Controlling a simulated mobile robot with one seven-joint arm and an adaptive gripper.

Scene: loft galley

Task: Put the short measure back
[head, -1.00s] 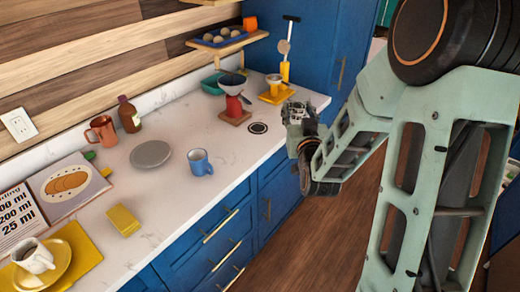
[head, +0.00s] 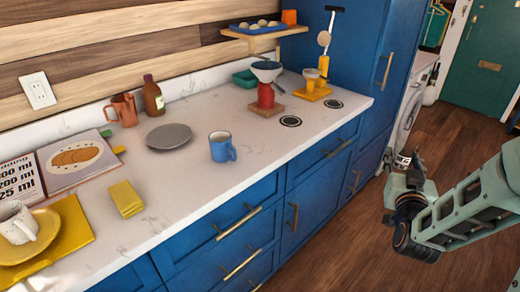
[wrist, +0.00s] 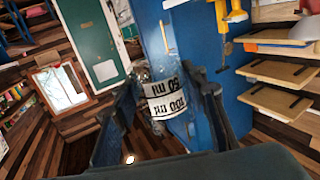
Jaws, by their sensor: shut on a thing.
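A clear measure with white bands printed in black (wrist: 165,100) sits between the two fingers of my gripper (wrist: 160,110) in the wrist view. The print appears upside down and seems to read 50 ml and 100 ml. My gripper (head: 414,165) is shut on it and is held over the floor, right of the counter, in the head view. The measure cannot be made out clearly there.
The wooden floor is clear.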

